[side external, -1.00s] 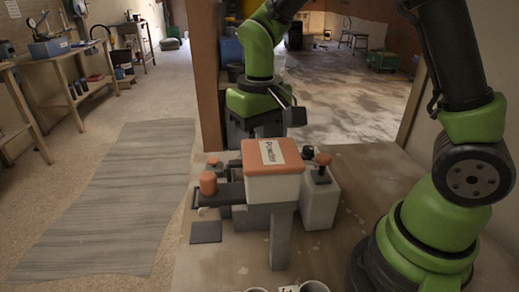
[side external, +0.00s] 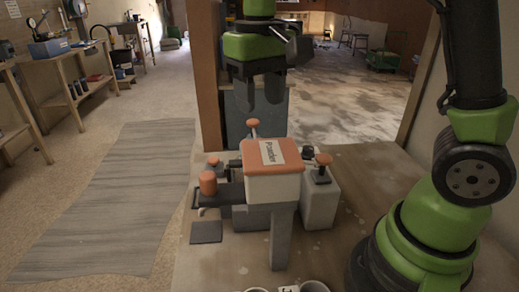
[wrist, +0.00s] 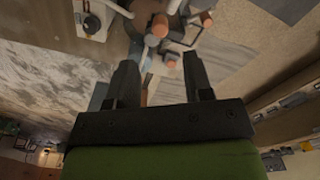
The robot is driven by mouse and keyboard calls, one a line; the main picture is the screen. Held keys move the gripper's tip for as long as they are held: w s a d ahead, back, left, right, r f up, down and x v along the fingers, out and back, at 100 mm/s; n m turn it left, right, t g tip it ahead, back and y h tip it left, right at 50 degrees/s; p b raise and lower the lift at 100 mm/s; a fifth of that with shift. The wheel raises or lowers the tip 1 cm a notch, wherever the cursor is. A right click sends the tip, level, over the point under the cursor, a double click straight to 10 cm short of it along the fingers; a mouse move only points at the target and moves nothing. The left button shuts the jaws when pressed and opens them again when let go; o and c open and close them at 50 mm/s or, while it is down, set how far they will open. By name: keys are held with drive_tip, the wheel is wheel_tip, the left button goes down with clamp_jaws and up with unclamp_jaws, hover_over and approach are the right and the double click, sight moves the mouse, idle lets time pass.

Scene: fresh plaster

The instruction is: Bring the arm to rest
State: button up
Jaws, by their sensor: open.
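My gripper (side external: 258,98) hangs from the green wrist above and behind the machine in the side external view, apart from everything. In the wrist view my gripper (wrist: 160,73) has its two dark fingers spread wide, with nothing held between them. Below it stands a grey machine with an orange-lidded box (side external: 272,158) labelled "Powder". An orange-topped knob (side external: 253,124) stands upright behind the box, and another orange knob (side external: 322,160) is on its right.
The machine stands on a plain bench top (side external: 350,230). An orange cylinder (side external: 208,183) is on its left, with a dark flat square (side external: 206,232) in front. Cup rims (side external: 313,287) show at the bottom edge. The air around my gripper is clear.

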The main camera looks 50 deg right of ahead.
drive_tip(key=s+r+t+y, duration=0.1)
drive_tip(key=s+r+t, duration=0.1)
drive_tip(key=s, duration=0.5)
drive_tip(key=s+r+m+t+y, duration=0.1)
drive_tip(key=s+r+t, duration=0.1)
drive_tip(key=s+t, duration=0.3)
drive_tip(key=shift+s+a+r, duration=0.2)
drive_tip(key=shift+s, duration=0.85)
idle(0.4)
